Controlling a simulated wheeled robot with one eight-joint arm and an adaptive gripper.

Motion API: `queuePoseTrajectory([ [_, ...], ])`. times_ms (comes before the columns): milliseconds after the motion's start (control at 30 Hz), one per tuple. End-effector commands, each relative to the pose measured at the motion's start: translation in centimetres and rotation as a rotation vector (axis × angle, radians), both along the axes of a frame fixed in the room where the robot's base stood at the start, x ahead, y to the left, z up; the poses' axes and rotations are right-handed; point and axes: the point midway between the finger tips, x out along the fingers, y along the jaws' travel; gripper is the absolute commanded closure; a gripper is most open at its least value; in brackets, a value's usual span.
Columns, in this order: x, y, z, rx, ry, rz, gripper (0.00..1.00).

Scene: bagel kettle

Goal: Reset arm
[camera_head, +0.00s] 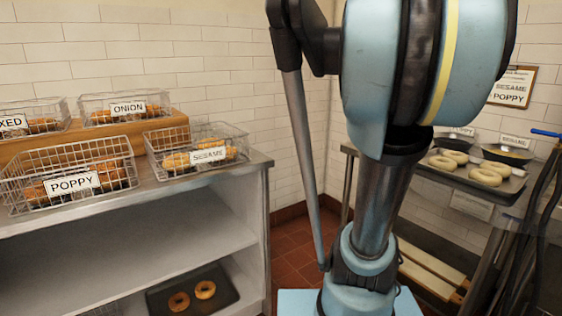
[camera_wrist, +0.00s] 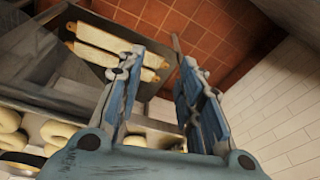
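My arm stands large in the middle of the head view and hides part of the room behind it. My gripper does not show in that view. In the wrist view my gripper (camera_wrist: 160,62) is open, with its two blue-padded fingers apart and nothing seen between them. It points toward the red tile floor (camera_wrist: 200,30). The tray table (camera_head: 485,183) with pale bagel rings (camera_head: 443,162) stands at the right in the head view. Pale bagel rings (camera_wrist: 55,132) also show at the lower left in the wrist view.
A steel counter (camera_head: 125,200) at the left carries wire baskets labelled POPPY (camera_head: 75,183), ONION (camera_head: 128,107) and SESAME (camera_head: 210,155). A dark tray (camera_head: 225,290) with two bagels lies on its lower shelf. Wooden boards (camera_head: 432,262) lie below the right table. White tiled walls stand behind.

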Motion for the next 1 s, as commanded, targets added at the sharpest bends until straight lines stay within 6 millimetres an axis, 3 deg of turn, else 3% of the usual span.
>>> queuePoseTrajectory([
  [33,-1.3,1.5,-1.7,-0.007,0.002,0.065,0.66],
  [200,-5.3,5.4,-7.0,-0.032,0.007,0.277,0.66],
  [500,-11.8,9.6,-16.1,-0.075,0.012,0.609,0.66],
  [700,-13.6,10.5,-18.9,-0.087,0.012,0.706,0.66],
  [1000,-13.7,10.6,-19.2,-0.088,0.012,0.716,0.66],
])
